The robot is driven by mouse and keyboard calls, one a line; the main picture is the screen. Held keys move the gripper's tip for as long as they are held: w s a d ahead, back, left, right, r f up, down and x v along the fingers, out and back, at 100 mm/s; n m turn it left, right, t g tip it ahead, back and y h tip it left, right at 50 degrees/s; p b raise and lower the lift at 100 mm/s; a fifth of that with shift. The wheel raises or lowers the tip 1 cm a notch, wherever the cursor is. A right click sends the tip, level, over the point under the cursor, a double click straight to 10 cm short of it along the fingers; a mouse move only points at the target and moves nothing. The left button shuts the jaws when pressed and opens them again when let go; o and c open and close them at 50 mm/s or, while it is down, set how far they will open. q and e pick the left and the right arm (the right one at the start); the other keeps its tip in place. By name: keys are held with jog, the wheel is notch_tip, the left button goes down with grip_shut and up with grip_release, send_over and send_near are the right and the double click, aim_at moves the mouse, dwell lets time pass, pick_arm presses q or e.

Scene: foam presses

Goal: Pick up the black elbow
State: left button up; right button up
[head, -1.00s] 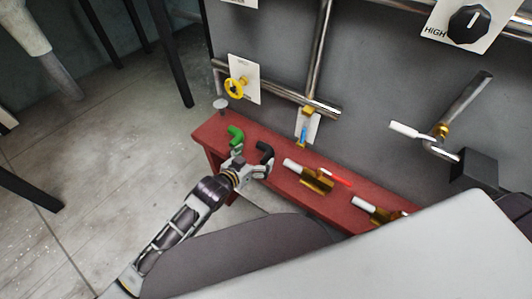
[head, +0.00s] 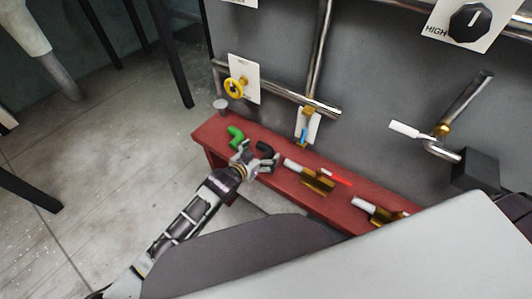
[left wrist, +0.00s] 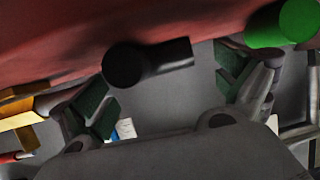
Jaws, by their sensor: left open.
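The black elbow (head: 265,147) lies on the red bench, just beyond my left gripper (head: 257,161) in the head view. In the left wrist view the black elbow (left wrist: 146,63) lies between the two spread fingers of my left gripper (left wrist: 165,95), with gaps on both sides. The gripper is open and holds nothing. A green elbow (head: 236,134) lies to the left of the black one. It also shows at the upper right of the left wrist view (left wrist: 284,24), close to one finger. My right gripper is not in view.
The red bench (head: 211,132) runs along a grey panel with pipes. Brass valves with white pipe ends (head: 317,180) and a red handle (head: 335,177) lie to the right on it. A yellow handwheel (head: 236,88) and a white lever (head: 410,130) are on the panel.

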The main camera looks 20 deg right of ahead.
aim_at(265, 148)
pick_arm(q)
jog(key=shift+x, duration=1.1)
jog(key=shift+c, duration=0.2)
jog(key=c, duration=1.2)
